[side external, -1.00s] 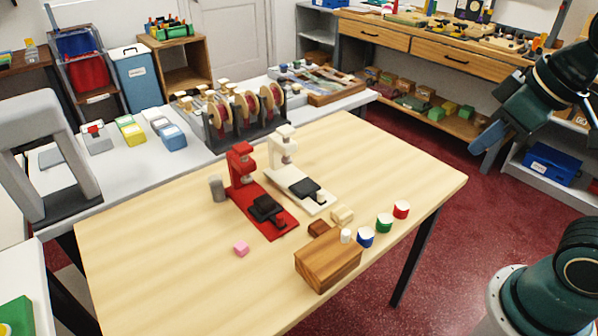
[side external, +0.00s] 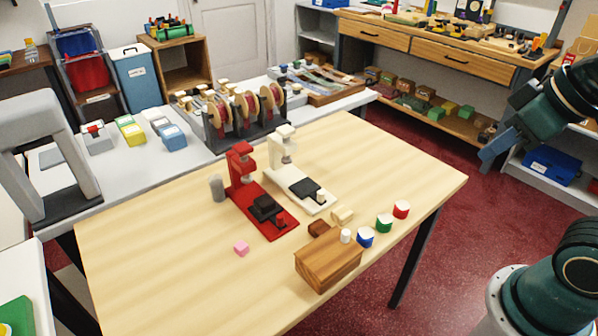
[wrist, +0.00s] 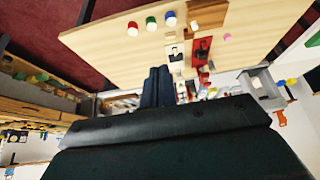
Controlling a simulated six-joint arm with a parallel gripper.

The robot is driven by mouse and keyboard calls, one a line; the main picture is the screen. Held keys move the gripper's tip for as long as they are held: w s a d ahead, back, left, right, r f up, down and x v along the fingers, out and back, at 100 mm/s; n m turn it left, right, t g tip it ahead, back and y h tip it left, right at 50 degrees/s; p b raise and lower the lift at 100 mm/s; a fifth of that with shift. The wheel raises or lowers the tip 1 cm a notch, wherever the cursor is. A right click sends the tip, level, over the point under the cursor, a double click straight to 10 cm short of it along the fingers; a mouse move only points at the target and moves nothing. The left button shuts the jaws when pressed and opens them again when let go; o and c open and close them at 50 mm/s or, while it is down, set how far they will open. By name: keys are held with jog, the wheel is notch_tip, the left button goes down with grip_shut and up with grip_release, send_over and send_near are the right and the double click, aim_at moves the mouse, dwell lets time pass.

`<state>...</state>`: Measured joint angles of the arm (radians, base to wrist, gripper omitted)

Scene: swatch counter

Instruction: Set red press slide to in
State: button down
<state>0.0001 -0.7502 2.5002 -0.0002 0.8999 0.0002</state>
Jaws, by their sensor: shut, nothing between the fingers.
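The red press (side external: 241,165) stands upright on the wooden table in the side external view, with a long red base reaching toward the front right. Its black slide (side external: 264,209) sits on the front half of that base, apart from the upright, with a small red knob (side external: 281,222) at its outer end. The red press also shows in the wrist view (wrist: 203,45). My gripper (side external: 488,157) is off the table's right side, far from the press. Its fingers are together and empty; they also show in the wrist view (wrist: 157,70).
A white press (side external: 283,150) with its own black slide stands close beside the red one. A wooden box (side external: 328,263) and blue, green and red round pieces (side external: 384,224) lie toward the right edge.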

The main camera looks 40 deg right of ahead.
jog(key=c, duration=2.1)
grip_release()
jog(key=o, duration=0.7)
jog(key=shift+w+r, duration=0.1)
jog(key=shift+w, duration=0.05)
jog(key=shift+o, duration=0.4)
jog(key=shift+w+r, duration=0.1)
jog(key=shift+w, duration=0.1)
jog(key=w+a+n+g, duration=0.1)
jog(key=w+a+g, duration=0.35)
jog(key=w, duration=1.35)
jog(key=w+a+f+g, duration=0.1)
jog(key=w+a+f, duration=1.1)
jog(key=f, duration=0.3)
jog(key=shift+w+a+f+n, duration=0.2)
jog(key=shift+w+a+n, duration=0.15)
jog(key=shift+w, duration=0.35)
